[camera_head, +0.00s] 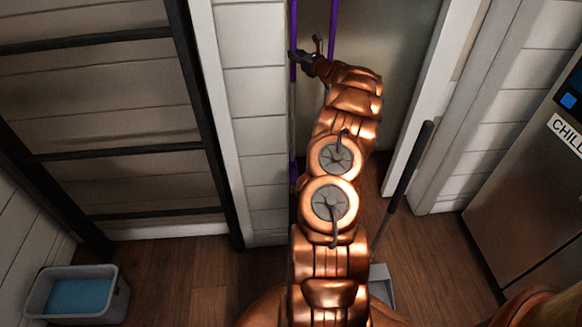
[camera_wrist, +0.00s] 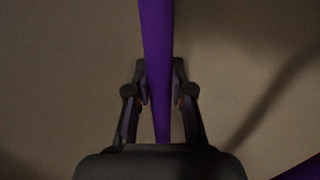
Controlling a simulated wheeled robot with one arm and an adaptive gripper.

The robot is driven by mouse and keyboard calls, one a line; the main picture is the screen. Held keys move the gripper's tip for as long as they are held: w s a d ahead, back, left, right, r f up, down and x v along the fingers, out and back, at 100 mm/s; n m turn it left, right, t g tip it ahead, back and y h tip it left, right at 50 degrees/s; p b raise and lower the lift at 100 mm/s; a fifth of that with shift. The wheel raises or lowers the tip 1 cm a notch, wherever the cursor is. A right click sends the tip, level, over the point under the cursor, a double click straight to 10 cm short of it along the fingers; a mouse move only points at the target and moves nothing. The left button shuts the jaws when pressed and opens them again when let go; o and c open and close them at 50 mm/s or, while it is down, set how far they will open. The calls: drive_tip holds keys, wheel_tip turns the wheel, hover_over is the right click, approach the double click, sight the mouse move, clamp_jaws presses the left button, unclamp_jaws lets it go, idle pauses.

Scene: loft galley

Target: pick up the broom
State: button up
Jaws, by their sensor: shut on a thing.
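Two thin purple poles stand in the head view by the doorway. The left one (camera_head: 293,20) runs down past my gripper (camera_head: 305,53), and a purple part shows lower down beside my arm. The right one (camera_head: 333,18) passes behind my wrist. In the wrist view, a purple pole, which I take as the broom's handle (camera_wrist: 157,60), runs between the two dark fingers of my gripper (camera_wrist: 160,95), which is shut on it. From the head view I cannot tell surely which pole is held. The broom's bristle end is hidden.
A long-handled dustpan with a black handle (camera_head: 408,168) stands right of my arm. A grey tub (camera_head: 50,315) with blue contents sits at lower left. A black-framed panel (camera_head: 110,152) is at left, a steel fridge (camera_head: 525,190) at right. White trim (camera_head: 412,120) edges the narrow opening.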

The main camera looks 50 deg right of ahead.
clamp_jaws()
drive_tip(key=shift+r, duration=0.1)
